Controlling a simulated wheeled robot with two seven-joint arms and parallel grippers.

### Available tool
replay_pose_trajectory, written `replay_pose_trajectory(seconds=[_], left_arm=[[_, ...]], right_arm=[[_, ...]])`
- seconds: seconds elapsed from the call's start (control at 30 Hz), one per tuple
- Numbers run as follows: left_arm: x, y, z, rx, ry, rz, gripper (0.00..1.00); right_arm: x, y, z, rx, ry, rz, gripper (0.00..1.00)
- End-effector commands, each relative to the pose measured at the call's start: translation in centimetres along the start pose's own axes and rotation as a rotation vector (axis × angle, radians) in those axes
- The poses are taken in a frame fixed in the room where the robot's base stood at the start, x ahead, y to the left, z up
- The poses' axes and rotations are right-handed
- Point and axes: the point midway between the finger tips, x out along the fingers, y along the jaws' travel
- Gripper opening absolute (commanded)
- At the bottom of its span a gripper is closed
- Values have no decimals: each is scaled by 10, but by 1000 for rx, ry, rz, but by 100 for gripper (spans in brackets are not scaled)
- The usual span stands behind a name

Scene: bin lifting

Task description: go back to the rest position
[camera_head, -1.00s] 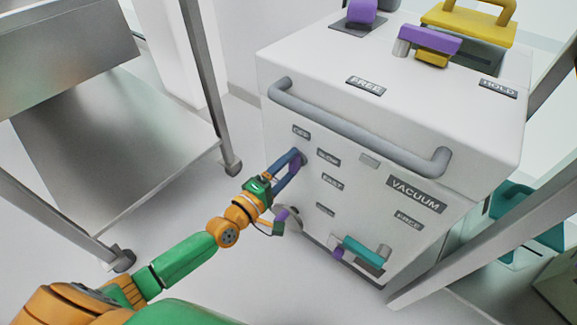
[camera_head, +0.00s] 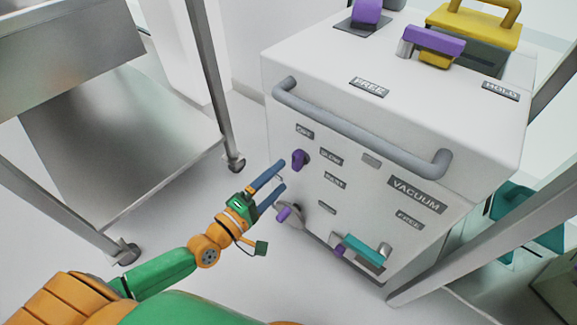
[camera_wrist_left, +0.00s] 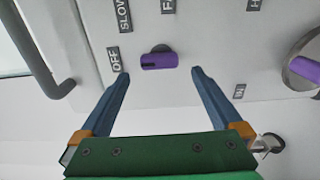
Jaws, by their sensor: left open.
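My left gripper (camera_head: 281,174) is open and empty, with blue fingers apart, just in front of the white machine's front panel. It also shows in the left wrist view (camera_wrist_left: 164,82), where a purple knob (camera_wrist_left: 160,61) lies ahead of the fingertips, between them and not touched. In the head view the purple knob (camera_head: 299,159) sits on the panel below the OFF label, beside the SLOW and FAST labels. My left arm comes in from the lower left. My right gripper is not in view.
The white machine (camera_head: 330,120) has a grey bar handle (camera_head: 350,130) on its front. Lower down are a second purple knob (camera_head: 284,214) and a teal handle (camera_head: 364,251). A metal cart (camera_head: 110,150) stands at the left. The floor between cart and machine is clear.

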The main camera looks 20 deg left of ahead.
Motion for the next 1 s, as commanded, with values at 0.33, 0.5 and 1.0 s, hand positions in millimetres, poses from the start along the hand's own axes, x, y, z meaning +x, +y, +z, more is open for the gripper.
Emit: replay_pose_trajectory(seconds=[0.33,0.5,1.0], left_arm=[[-11,0,0,-2,-1,2,100],[-11,0,1,2,-1,-1,100],[-157,-267,51,1111,-664,-1022,100]], right_arm=[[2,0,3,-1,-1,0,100],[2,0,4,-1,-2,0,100],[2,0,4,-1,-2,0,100]])
